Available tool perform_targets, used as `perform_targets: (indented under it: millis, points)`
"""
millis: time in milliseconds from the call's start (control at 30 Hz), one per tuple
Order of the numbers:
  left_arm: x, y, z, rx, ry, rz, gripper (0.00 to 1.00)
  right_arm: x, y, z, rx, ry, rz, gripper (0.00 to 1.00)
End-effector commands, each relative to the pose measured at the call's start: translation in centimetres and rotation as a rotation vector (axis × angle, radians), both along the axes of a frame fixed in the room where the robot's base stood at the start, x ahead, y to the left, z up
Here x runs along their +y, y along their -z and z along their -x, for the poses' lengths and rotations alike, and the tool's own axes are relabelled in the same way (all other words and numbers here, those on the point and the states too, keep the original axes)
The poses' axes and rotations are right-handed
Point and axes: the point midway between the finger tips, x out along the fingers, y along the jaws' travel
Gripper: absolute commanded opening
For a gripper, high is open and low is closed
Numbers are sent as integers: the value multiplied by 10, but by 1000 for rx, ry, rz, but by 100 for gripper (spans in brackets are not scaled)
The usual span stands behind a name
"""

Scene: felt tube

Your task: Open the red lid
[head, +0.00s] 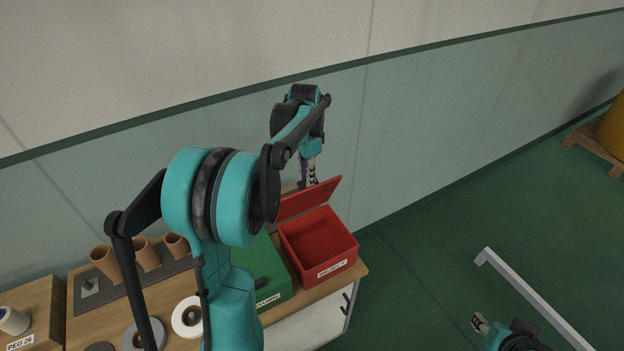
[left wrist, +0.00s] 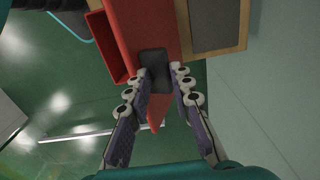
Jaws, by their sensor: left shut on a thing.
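The red box (head: 330,272), labelled REJECT, stands at the right end of the bench, and its inside shows. Its red lid (head: 312,198) is raised at the back edge and tilted up. My left gripper (head: 311,183) is at the lid's upper edge. In the left wrist view the fingers (left wrist: 158,84) are closed on the dark handle (left wrist: 154,62) of the lid, and the red lid (left wrist: 140,22) fills the area beyond. My right gripper (head: 480,324) is at the lower right, away from the bench; its jaw opening is too small to judge.
Clay-coloured cups (head: 145,254) and white and grey rings (head: 187,318) lie further left on the wooden bench (head: 312,291). The wall is close behind. Open floor lies to the right.

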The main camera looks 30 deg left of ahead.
Motion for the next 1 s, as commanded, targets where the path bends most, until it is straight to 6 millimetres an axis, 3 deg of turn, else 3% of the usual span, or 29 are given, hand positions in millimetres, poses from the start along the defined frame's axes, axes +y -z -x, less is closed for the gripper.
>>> perform_targets:
  millis: [33, 933, 1000]
  points:
    - [13, 16, -3, -14, -10, -30, 0, 0, 5, 0, 0, 0, 0, 40]
    - [13, 16, -3, -14, -10, -30, 0, 0, 6, 0, 0, 0, 0, 40]
    - [13, 16, -3, -14, -10, -30, 0, 1, 6, -1, -1, 2, -4, 22]
